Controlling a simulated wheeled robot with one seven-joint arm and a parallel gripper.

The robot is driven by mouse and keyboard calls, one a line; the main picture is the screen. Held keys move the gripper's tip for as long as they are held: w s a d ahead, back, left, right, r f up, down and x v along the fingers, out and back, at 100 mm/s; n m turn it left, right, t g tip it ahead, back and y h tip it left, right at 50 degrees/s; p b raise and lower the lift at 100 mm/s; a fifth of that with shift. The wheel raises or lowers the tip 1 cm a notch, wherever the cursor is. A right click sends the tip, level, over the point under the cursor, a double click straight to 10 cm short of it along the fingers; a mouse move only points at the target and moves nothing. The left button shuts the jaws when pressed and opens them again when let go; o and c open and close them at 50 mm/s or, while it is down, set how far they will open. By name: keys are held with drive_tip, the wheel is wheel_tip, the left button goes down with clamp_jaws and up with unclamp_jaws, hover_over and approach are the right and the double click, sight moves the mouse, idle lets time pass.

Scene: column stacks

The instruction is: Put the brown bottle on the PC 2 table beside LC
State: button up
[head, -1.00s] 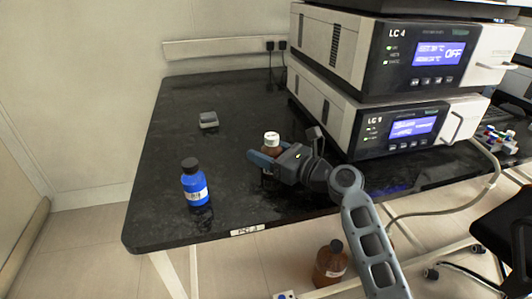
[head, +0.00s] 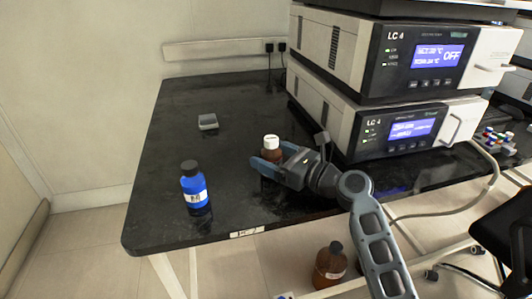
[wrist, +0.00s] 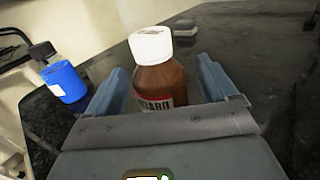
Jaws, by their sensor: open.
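The brown bottle (head: 272,150) with a white cap stands upright on the black table (head: 225,105), left of the stacked LC units (head: 385,100). In the wrist view the brown bottle (wrist: 160,82) stands just ahead of and partly between the blue fingers. My gripper (head: 268,166) is open, with one finger on each side of the bottle and gaps visible in the wrist view. The bottle's lower part is hidden behind the gripper. A label on the table's front edge (head: 247,232) is too blurred to read surely.
A blue bottle (head: 194,186) with a black cap stands to the left, also in the wrist view (wrist: 64,80). A small grey-white box (head: 208,121) lies farther back. A large brown bottle (head: 330,266) is below the table.

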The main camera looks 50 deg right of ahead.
drive_tip(key=s, duration=1)
drive_tip(key=shift+d, duration=0.35)
idle(0.8)
